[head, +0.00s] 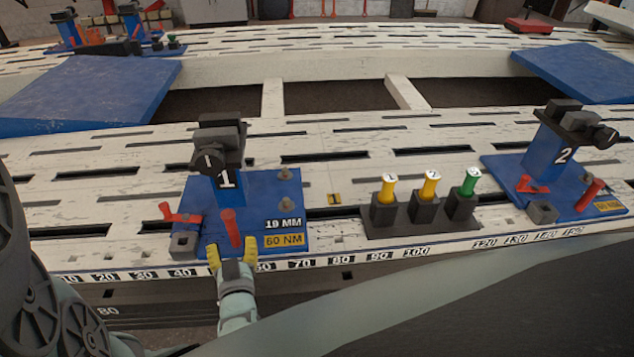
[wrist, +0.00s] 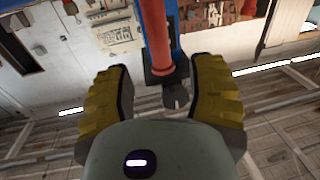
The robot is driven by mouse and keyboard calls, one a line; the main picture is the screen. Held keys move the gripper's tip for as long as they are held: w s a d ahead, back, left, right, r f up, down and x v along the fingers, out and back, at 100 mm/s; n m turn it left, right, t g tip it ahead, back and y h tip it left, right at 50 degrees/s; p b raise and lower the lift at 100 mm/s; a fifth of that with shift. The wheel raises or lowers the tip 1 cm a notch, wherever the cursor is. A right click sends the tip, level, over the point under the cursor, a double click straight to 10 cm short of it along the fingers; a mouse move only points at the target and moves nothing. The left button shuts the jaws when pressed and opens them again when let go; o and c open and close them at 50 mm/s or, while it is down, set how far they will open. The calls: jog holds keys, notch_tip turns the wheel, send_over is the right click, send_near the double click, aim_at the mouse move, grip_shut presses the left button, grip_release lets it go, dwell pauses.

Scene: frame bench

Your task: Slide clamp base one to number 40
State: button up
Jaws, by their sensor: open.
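Clamp base one (head: 270,195) is a blue plate on the white slotted bench (head: 90,225), with a post marked 1 (head: 225,180) and a clamp head on top. Its front edge lies along the number scale, with its front left corner near the 40 mark (head: 180,273). A red handle (head: 231,228) stands at its front. My gripper (head: 233,252) is open at this front edge, just before the handle. In the wrist view the red handle (wrist: 157,35) shows between the spread yellow fingers of my gripper (wrist: 163,95); contact cannot be told. My gripper hides the scale around 50.
A dark holder (head: 420,222) with two yellow pieces and one green piece stands right of base one. Clamp base two (head: 500,170) is farther right. The bench left of base one is clear. Blue plates (head: 90,90) lie behind.

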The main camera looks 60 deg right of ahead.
aim_at(230, 216)
jog(key=b+x, duration=0.3)
jog(key=x, duration=0.6)
jog(key=shift+c, duration=0.2)
jog(key=c, duration=0.9)
grip_shut()
jog(key=shift+d+r, duration=0.1)
